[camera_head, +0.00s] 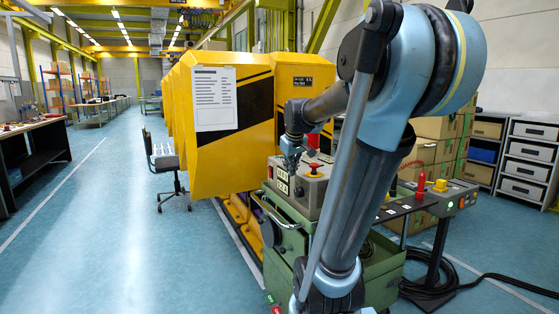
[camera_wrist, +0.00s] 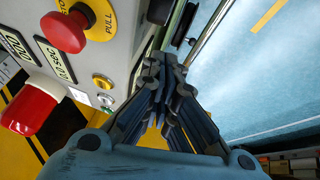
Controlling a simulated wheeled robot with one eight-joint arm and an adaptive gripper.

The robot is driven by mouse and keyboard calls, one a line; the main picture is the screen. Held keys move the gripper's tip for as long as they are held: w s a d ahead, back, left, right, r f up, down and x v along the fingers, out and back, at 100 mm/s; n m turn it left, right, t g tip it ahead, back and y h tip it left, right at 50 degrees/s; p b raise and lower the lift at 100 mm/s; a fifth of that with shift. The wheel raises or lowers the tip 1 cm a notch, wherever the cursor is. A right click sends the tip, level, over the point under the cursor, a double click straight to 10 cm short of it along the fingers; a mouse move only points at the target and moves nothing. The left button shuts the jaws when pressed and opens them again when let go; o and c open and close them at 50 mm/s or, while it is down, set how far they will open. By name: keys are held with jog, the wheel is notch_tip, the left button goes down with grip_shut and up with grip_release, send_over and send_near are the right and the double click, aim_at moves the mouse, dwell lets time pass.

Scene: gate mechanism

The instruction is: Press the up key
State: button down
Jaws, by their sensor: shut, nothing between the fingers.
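My gripper (camera_head: 291,161) is shut and empty, beside the grey control box (camera_head: 316,188) on the green cabinet. In the wrist view, the closed fingertips (camera_wrist: 164,62) point past the right edge of the box's panel (camera_wrist: 125,40). The panel carries a small yellow round control (camera_wrist: 102,82) and a small silver one (camera_wrist: 105,100), left of the fingers. I cannot read which, if either, is the up key. Contact between the fingers and the panel cannot be told. My arm hides part of the box in the head view.
A red emergency button (camera_wrist: 63,32) and a red-capped knob (camera_wrist: 30,108) protrude from the panel. The green cabinet (camera_head: 375,268) stands below the box. A yellow machine housing (camera_head: 255,110) rises behind. Another console (camera_head: 440,195) stands right.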

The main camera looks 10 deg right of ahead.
aim_at(280, 157)
jog(key=w+r+n+t, duration=0.1)
jog(key=w+r, duration=0.2)
jog(key=w, duration=0.6)
jog(key=w+r+n+t, duration=0.1)
jog(key=w+r+n, duration=0.1)
jog(key=w, duration=0.8)
jog(key=w+r+n+t, duration=0.1)
jog(key=w+r, duration=0.4)
jog(key=w, duration=0.5)
jog(key=shift+a, duration=0.35)
jog(key=shift+f, duration=0.1)
jog(key=shift+f, duration=4.3)
